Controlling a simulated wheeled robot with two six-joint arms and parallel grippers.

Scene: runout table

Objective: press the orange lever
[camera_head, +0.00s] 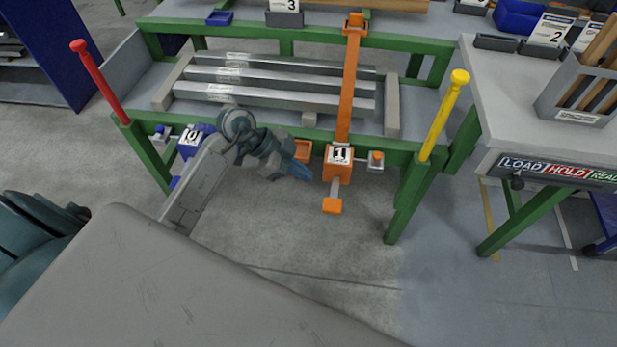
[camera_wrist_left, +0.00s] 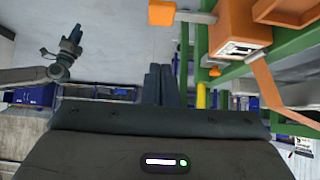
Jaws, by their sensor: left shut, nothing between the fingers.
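The orange lever (camera_head: 333,206) has an orange end pad on a short grey rod. It sticks out towards me below an orange box (camera_head: 338,165) marked 1, on the front of a green-framed table. In the left wrist view the lever's pad (camera_wrist_left: 162,13) is at the top, beside the orange box (camera_wrist_left: 238,35). My left gripper (camera_head: 300,172) is shut and empty, to the left of the box and up and left of the pad, apart from the pad in the head view. Its fingers (camera_wrist_left: 160,85) point ahead in the wrist view. My right gripper (camera_wrist_left: 76,36) shows small at upper left there; its opening is unclear.
A blue box (camera_head: 190,140) marked 0 is partly behind my left arm. Grey bars (camera_head: 275,92) lie on the runout table (camera_head: 285,47). A red post (camera_head: 98,80) and a yellow post (camera_head: 443,115) stand at its front corners. The floor before the lever is clear.

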